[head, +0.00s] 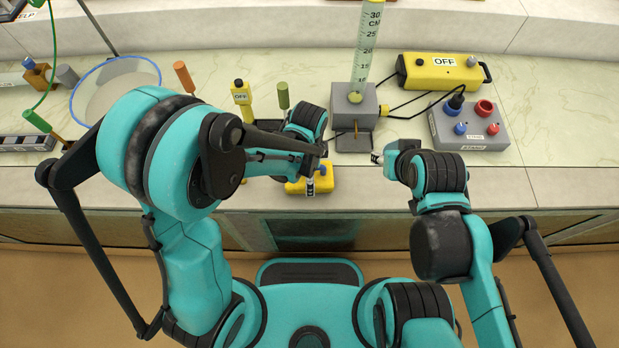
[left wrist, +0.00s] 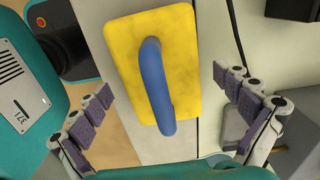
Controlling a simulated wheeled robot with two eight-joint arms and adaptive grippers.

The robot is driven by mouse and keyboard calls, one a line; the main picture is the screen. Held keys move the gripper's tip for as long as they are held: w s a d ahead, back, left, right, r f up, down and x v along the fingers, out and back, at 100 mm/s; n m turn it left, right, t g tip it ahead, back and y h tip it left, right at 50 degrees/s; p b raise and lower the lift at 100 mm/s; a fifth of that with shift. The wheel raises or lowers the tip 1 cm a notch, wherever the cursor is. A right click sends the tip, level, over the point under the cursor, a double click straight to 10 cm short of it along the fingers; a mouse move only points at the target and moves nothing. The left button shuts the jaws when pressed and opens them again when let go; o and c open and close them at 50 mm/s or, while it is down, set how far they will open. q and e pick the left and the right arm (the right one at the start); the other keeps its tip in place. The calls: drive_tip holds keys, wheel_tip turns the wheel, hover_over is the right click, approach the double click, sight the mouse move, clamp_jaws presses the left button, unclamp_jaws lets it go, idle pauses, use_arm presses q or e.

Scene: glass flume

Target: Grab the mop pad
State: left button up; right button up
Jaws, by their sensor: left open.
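The mop pad is a yellow slab (head: 295,187) with a blue handle, at the counter's front edge in the head view and partly hidden by my left gripper (head: 318,168). In the left wrist view the yellow pad (left wrist: 128,45) and its curved blue handle (left wrist: 156,85) show in full. My left gripper (left wrist: 163,86) is open, its purple-padded fingers spread on either side of the pad and handle, not closed on either. My right gripper (head: 377,158) is right of the pad, pointing toward it. Its finger opening is too small to make out.
A grey block (head: 345,100) holding a clear scale tube (head: 367,45) stands behind the pad. A grey box with knobs (head: 470,125) and a yellow OFF box (head: 440,72) are at the right, with black cables. A blue-rimmed hoop (head: 115,88) is at the left. The right front counter is clear.

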use_arm(q)
drive_tip(key=shift+f, duration=0.95)
drive_tip(key=shift+r, duration=0.1)
drive_tip(key=shift+c, duration=0.3)
drive_tip(key=c, duration=1.2)
drive_tip(key=shift+o, duration=0.2)
